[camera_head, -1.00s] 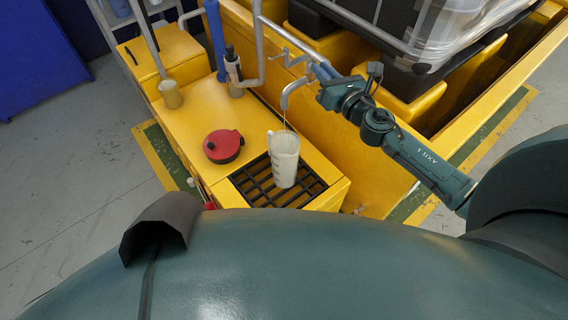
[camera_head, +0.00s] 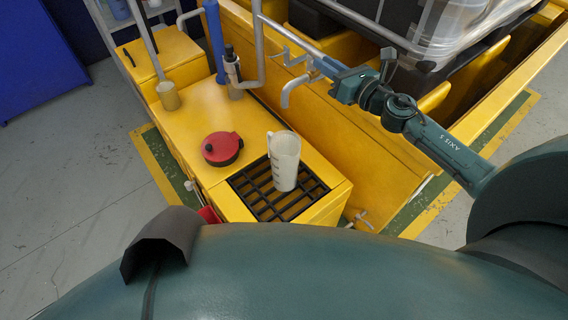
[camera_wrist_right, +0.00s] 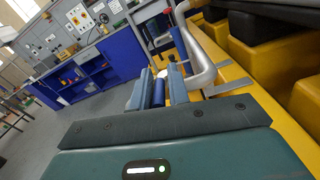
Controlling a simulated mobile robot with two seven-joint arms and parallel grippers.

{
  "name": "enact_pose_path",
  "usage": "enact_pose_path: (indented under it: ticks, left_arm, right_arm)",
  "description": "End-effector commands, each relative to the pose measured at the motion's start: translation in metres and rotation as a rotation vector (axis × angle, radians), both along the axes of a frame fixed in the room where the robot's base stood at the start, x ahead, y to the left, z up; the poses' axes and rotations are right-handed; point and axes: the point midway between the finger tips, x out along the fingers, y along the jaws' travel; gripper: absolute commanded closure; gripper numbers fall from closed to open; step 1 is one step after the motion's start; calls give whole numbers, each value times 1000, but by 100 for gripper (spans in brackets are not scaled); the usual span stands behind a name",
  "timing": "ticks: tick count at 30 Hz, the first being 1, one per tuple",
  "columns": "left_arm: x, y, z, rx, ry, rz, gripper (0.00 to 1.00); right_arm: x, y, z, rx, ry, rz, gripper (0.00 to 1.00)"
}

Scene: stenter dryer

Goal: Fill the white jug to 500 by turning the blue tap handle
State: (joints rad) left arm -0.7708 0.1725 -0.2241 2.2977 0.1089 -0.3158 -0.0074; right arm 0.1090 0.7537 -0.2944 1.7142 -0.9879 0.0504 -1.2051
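The white jug (camera_head: 285,163) stands upright on the black grate (camera_head: 262,193), below the tap spout (camera_head: 291,92). It has dark marks on its side; I cannot read the level in it. No stream shows between spout and jug. My right gripper (camera_head: 325,70) is at the tap, just right of and above the spout. In the right wrist view its two fingers (camera_wrist_right: 159,90) stand on either side of the narrow blue tap handle (camera_wrist_right: 158,93), with little or no gap. The fingers largely hide the handle in the head view. My left gripper is out of view.
A red round lid-like object (camera_head: 222,148) lies on the yellow housing (camera_head: 205,118), left of the jug. Upright pipes and a blue cylinder (camera_head: 214,40) stand behind it. A wrapped container (camera_head: 440,35) is at the back right. Grey floor (camera_head: 75,190) is free at left.

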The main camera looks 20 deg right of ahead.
Motion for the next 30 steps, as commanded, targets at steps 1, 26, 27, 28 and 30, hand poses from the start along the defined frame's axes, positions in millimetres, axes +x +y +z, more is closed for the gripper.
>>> enact_pose_path:
  ticks: [1, 26, 27, 28, 30]
  left_arm:
    - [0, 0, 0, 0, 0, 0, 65]
    - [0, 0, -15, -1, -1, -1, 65]
    - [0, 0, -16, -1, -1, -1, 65]
    - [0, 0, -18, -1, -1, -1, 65]
    - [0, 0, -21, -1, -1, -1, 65]
  right_arm:
    - [0, 0, 0, -1, 0, -1, 78]
    - [-46, -16, -5, -2, 6, 0, 65]
    - [-51, -18, -5, -3, 5, 1, 65]
    - [-54, -19, -5, -2, 6, 1, 65]
    - [-62, -22, -6, -1, 6, 0, 65]
